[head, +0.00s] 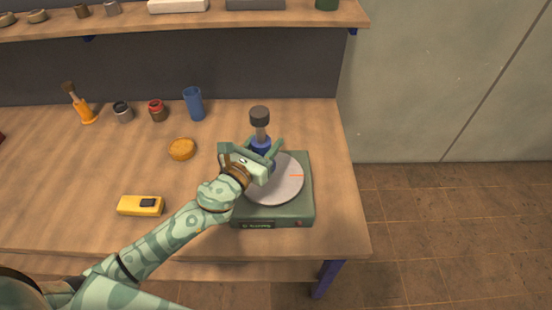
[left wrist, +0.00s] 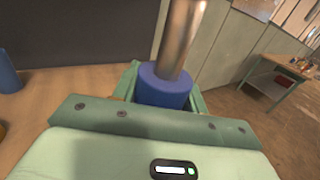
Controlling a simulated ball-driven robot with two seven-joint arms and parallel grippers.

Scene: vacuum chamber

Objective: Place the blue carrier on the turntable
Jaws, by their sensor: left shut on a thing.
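The blue carrier (head: 261,147) has a blue base with a metal stem and a dark knob on top. It stands upright between the fingers of my left gripper (head: 264,151), which is shut on it. In the left wrist view the blue carrier (left wrist: 163,88) sits between the green fingers, its metal stem rising out of frame. The turntable (head: 285,185) is a grey disc with an orange mark on a green box. The carrier is over the back left part of the disc; its underside is hidden, so I cannot tell whether it touches. My right gripper is not in view.
On the workbench (head: 60,190) stand an orange holder (head: 84,110), a grey cup (head: 123,111), a red cup (head: 157,110) and a blue cup (head: 193,104). An orange disc (head: 182,149) and a yellow meter (head: 141,205) lie left of the turntable. A shelf (head: 200,22) runs above.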

